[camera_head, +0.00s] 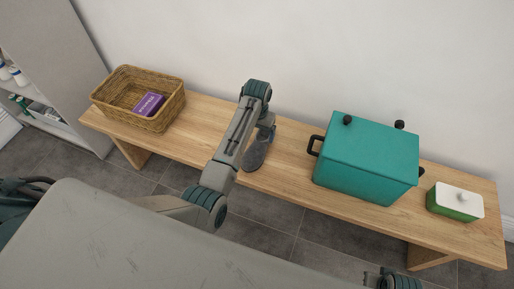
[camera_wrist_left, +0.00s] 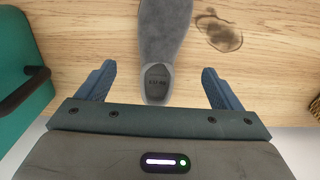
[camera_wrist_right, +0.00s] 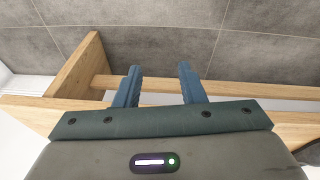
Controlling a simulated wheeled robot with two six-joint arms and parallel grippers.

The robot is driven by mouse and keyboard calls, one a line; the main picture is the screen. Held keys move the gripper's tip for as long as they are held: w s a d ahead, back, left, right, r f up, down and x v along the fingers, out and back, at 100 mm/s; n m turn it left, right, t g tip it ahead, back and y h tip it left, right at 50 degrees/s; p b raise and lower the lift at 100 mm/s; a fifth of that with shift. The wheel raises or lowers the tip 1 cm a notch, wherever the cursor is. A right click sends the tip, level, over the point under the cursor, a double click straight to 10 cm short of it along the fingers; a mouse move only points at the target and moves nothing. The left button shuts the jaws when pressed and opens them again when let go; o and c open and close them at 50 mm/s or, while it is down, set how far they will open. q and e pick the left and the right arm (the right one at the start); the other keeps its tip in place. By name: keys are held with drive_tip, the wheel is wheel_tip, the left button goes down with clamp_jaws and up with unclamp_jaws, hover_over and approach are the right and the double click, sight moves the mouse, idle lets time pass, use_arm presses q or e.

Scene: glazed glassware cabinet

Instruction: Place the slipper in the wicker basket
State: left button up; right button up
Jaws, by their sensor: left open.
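The grey slipper (camera_head: 256,154) lies on the wooden bench, partly hidden behind my left arm in the head view. In the left wrist view, the slipper (camera_wrist_left: 164,30) has its heel end between my open left gripper's (camera_wrist_left: 160,75) blue fingers, with gaps on both sides. The wicker basket (camera_head: 110,106) stands at the bench's left end with a purple box (camera_head: 149,104) inside. In the right wrist view, my right gripper (camera_wrist_right: 160,75) is open and empty, above the floor beside the bench. Only part of that arm shows at the bottom of the head view.
A teal lidded box with dark handles (camera_head: 365,158) stands right of the slipper. A green and white container (camera_head: 455,202) is at the right end. A shelf unit (camera_head: 55,60) stands left.

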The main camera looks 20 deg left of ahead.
sight(258, 144)
use_arm(q)
wheel_tip(258, 144, down, 5)
drive_tip(key=shift+f+b, duration=0.1)
drive_tip(key=shift+b, duration=0.25)
wheel_tip(258, 144, down, 4)
drive_tip(key=shift+w+f+b, duration=0.1)
drive_tip(key=shift+f+b, duration=0.15)
drive_tip(key=shift+b, duration=0.1)
use_arm(e)
drive_tip(key=shift+t, duration=0.3)
drive_tip(key=r, duration=0.5)
drive_tip(key=shift+a+r, duration=0.1)
drive_tip(key=shift+a, duration=0.15)
use_arm(q)
drive_tip(key=c, duration=1.1)
